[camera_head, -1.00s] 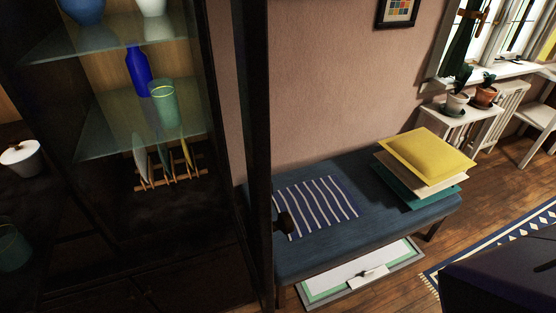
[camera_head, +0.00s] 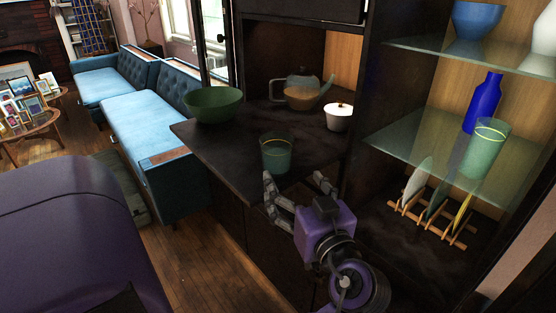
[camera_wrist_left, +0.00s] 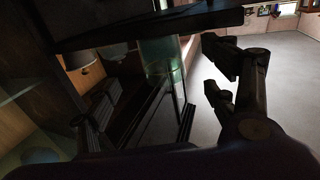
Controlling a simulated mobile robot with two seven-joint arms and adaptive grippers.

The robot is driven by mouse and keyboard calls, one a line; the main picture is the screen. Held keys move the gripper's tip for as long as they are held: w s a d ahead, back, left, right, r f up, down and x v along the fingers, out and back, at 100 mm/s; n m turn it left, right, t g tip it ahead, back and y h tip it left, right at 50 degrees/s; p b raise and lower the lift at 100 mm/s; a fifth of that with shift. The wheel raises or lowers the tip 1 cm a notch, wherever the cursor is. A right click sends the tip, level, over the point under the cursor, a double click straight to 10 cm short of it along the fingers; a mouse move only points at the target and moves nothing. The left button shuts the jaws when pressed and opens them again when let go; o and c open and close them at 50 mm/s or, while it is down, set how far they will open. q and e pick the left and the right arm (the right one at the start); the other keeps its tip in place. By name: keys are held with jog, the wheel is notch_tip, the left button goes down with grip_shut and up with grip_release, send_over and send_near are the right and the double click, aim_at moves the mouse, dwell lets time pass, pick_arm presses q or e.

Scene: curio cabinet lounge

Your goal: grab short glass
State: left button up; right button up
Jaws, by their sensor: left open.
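A short greenish glass (camera_head: 276,155) with a yellow band near its rim stands upright on the dark cabinet counter (camera_head: 232,158), close to its front edge. My left gripper (camera_head: 296,183) is open and empty in front of the glass, slightly to its right, with its fingers pointing toward the counter. In the left wrist view the glass (camera_wrist_left: 163,54) shows beyond the spread fingers, its top partly cut off by a dark edge. A taller, similar green glass (camera_head: 487,147) stands on the glass shelf at right. My right gripper is not in view.
A green bowl (camera_head: 214,104), a teapot (camera_head: 302,90) and a white lidded pot (camera_head: 339,117) stand behind the glass on the counter. A blue bottle (camera_head: 484,102) and a plate rack (camera_head: 432,217) are at right. A blue sofa (camera_head: 148,112) is beyond, at left.

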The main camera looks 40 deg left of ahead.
aim_at(282, 162)
pick_arm(q)
jog(key=x, duration=0.1)
jog(key=p+x, duration=0.1)
jog(key=x, duration=0.2)
jog(key=shift+a+r, duration=0.3)
jog(key=shift+w+a+f+p, duration=0.15)
jog(key=shift+w+a+p, duration=0.2)
jog(key=shift+a, duration=0.1)
jog(key=p+x, duration=0.1)
jog(key=x, duration=0.3)
jog(key=shift+w+a, duration=0.15)
jog(key=shift+a, duration=0.2)
jog(key=shift+w+a+p, duration=0.25)
jog(key=shift+a+p, duration=0.1)
jog(key=shift+a, duration=0.1)
jog(key=shift+f, duration=0.15)
jog(key=shift+s, duration=0.1)
jog(key=shift+c, duration=0.8)
jog(key=c, duration=1.4)
